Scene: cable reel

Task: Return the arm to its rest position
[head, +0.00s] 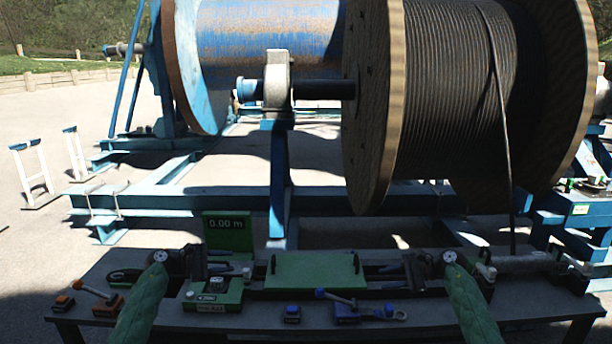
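My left arm, in a green sleeve, comes in from the bottom left of the head view. Its dark gripper (196,264) is over the left part of the work table, near the green display. My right arm, also in a green sleeve, comes in from the bottom right. Its dark gripper (412,270) is over the right part of the table, beside the green plate. Both grippers are small and dark against the dark table, so I cannot tell their finger openings. I see nothing clearly held in either one.
The dark table (255,322) carries a green plate (315,271), a display reading 0.00 m (228,235), a green device (213,296), a blue tool (350,311) and orange-black blocks (107,305). Behind stand a wooden cable reel (369,100) and a blue drum (270,40) on a blue frame.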

